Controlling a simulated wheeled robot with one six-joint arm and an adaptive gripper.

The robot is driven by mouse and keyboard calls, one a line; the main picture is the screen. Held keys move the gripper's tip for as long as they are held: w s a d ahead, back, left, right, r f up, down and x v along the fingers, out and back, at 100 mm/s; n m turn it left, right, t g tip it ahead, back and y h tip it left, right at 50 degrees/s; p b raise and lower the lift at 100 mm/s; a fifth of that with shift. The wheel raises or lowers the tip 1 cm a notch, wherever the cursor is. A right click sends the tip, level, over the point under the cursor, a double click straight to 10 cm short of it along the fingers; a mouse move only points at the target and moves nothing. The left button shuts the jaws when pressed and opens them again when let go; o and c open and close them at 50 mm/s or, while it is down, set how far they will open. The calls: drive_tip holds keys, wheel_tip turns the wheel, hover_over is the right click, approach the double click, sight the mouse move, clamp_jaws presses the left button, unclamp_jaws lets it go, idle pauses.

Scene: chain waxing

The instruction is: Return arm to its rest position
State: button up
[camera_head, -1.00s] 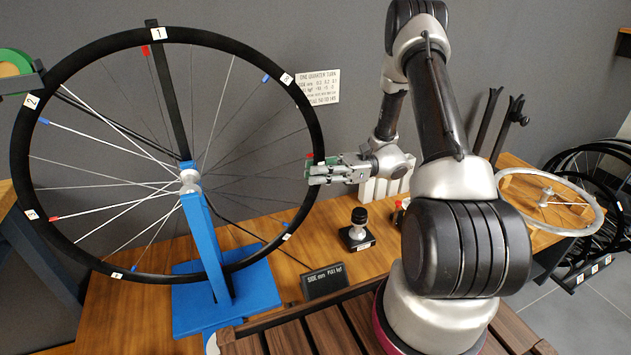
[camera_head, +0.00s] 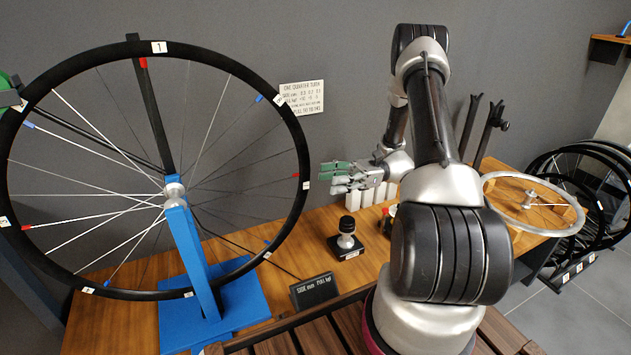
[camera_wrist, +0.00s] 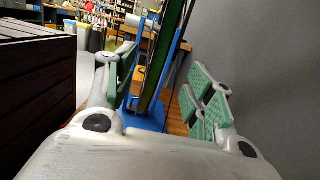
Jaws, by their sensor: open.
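My gripper (camera_head: 338,177) is open and empty in the head view. It points left toward the black-rimmed wheel (camera_head: 302,130), with a gap between its fingertips and the rim. The wheel hangs upright in a blue truing stand (camera_head: 192,262) and carries numbered tags and red and blue spoke marks. In the wrist view the green finger pads (camera_wrist: 165,95) stand wide apart, with the edge-on wheel and the blue stand (camera_wrist: 146,117) seen between them. My arm is bent above the bench.
A sign (camera_head: 303,98) hangs on the grey wall.

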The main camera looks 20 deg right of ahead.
drive_tip(key=shift+d, duration=0.55)
drive_tip(key=s+f+n+g+h, duration=0.2)
drive_tip(key=s+f+h, duration=0.2)
drive_tip(key=s+f, duration=0.2)
drive_tip(key=s+d+r+n+g+h, duration=0.1)
drive_tip(key=s+r+n+g+h, duration=0.15)
drive_tip(key=s+n+h, duration=0.2)
drive_tip(key=s+r+n+t+h, duration=0.3)
drive_tip(key=r, duration=0.5)
drive_tip(key=s+r+n+t+h, duration=0.3)
drive_tip(key=s+r+n+h, duration=0.1)
drive_tip(key=r, duration=0.4)
drive_tip(key=s+a+r+n+t+h, duration=0.1)
drive_tip(key=s+r+n+t+h, duration=0.2)
drive_tip(key=r, duration=0.6)
drive_tip(key=shift+s+n+h, duration=0.25)
drive_tip(key=shift+n+h, duration=0.3)
drive_tip(key=shift+n, duration=0.2)
